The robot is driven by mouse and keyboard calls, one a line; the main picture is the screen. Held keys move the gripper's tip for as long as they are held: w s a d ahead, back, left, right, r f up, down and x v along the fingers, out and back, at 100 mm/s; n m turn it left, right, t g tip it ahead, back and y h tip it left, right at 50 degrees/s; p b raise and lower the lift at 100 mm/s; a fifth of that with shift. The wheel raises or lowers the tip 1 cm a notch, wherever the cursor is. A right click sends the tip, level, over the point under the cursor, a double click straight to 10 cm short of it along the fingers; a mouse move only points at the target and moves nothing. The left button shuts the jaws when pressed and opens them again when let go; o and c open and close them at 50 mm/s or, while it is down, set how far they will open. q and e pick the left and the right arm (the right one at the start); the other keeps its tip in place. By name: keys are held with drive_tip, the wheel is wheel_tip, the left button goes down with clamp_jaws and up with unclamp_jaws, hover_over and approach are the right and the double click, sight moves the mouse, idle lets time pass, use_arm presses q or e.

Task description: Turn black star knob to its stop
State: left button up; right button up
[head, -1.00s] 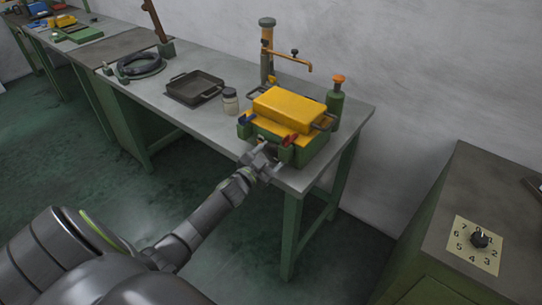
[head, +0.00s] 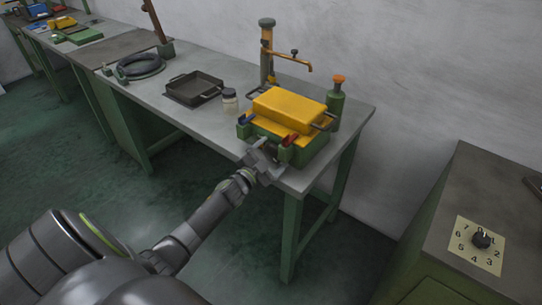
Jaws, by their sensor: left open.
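A black knob (head: 481,240) sits on a pale plate numbered around it, on the cabinet at the right; I cannot tell whether it is star-shaped. Another small dark knob (head: 295,52) is on the brass-coloured pipe fitting at the back of the bench. My left gripper (head: 268,158) is open at the front of the green box with the yellow top (head: 290,108), near the bench's front edge. It hides part of the box's front, and no star knob can be made out there. I cannot tell whether it touches anything. My right gripper is not in view.
The grey bench (head: 205,125) also holds a dark tray (head: 194,88), a jar (head: 230,101), a black ring (head: 141,66) and a green bottle (head: 335,104) with an orange top. Open floor lies between the bench and the right cabinet (head: 440,225).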

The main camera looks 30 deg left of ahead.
use_arm(q)
drive_tip(key=s+a+b, duration=0.1)
drive_tip(key=s+b, duration=1.1)
drive_tip(key=s, duration=0.5)
drive_tip(key=shift+s, duration=0.2)
drive_tip(key=shift+f, duration=0.1)
idle(0.6)
